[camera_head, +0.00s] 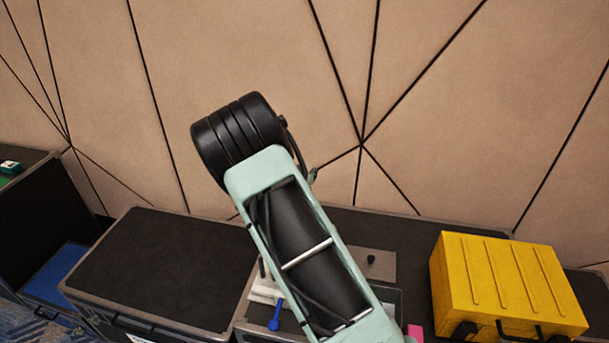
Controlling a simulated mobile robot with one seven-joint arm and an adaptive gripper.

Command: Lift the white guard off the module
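My pale green and black arm fills the middle of the head view and blocks much of the case top behind it. My gripper does not show. A small white piece (266,289) sits just left of my arm on the dark case top, partly hidden by the arm. I cannot tell whether it is the white guard. I cannot make out the module.
A blue-handled item (276,317) lies by the white piece. A grey plate with a black knob (371,260) is right of my arm, above a grey tray (388,298). A yellow case (500,280) stands at right. The left black case top (160,265) is clear. A paneled wall rises behind.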

